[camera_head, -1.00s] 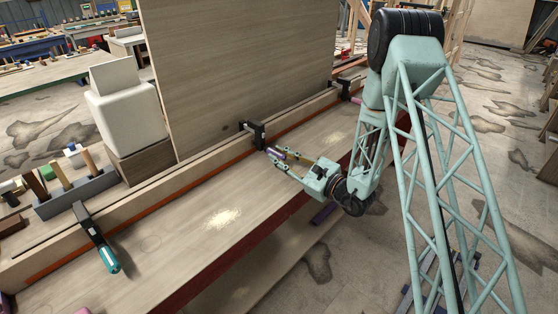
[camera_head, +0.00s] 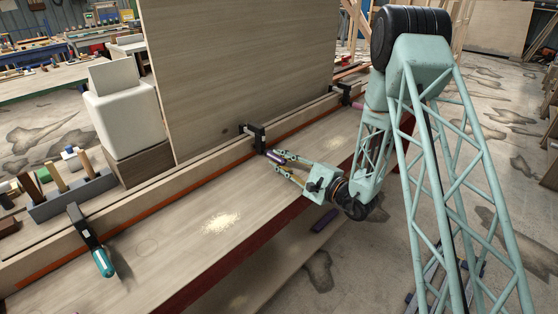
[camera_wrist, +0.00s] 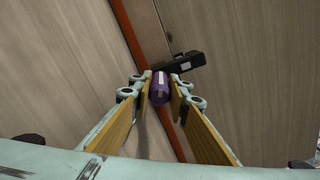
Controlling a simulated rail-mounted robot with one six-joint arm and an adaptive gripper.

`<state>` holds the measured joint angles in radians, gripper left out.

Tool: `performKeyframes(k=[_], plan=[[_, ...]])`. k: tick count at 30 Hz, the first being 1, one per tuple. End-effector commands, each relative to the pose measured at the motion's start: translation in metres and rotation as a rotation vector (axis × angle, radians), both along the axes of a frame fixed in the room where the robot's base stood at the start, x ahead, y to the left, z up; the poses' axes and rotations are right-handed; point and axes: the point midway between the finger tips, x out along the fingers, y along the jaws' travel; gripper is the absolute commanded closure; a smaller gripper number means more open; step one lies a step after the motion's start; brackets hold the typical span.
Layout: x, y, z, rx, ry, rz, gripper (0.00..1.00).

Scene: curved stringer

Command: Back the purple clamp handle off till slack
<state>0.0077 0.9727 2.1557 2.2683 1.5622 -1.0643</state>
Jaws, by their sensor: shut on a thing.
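The purple clamp handle (camera_wrist: 160,88) sits between my gripper's two fingers in the wrist view, with a pale stripe along its side. My gripper (camera_head: 277,162) is shut on it, and the fingertips touch it on both sides. In the head view the purple handle (camera_head: 281,155) is partly hidden by the fingers. Its black clamp (camera_head: 255,136) grips the wooden rail with the orange-red strip. The clamp's black body (camera_wrist: 181,63) also shows just beyond the handle in the wrist view.
A teal-handled clamp (camera_head: 103,262) is on the rail at the lower left, and another clamp with a pinkish handle (camera_head: 357,105) is further along at the right. A tall wooden panel (camera_head: 240,70) stands behind the rail. The bench top (camera_head: 180,245) in front is mostly clear.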

Motion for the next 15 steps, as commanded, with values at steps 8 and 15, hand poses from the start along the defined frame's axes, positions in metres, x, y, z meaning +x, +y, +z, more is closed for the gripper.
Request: performKeyframes(k=[8, 15], plan=[[-0.0005, -0.0002, -0.0012, -0.028, -0.031, 0.000, 0.94], [-0.0005, -0.0003, -0.0014, -0.029, -0.032, 0.000, 0.94]])
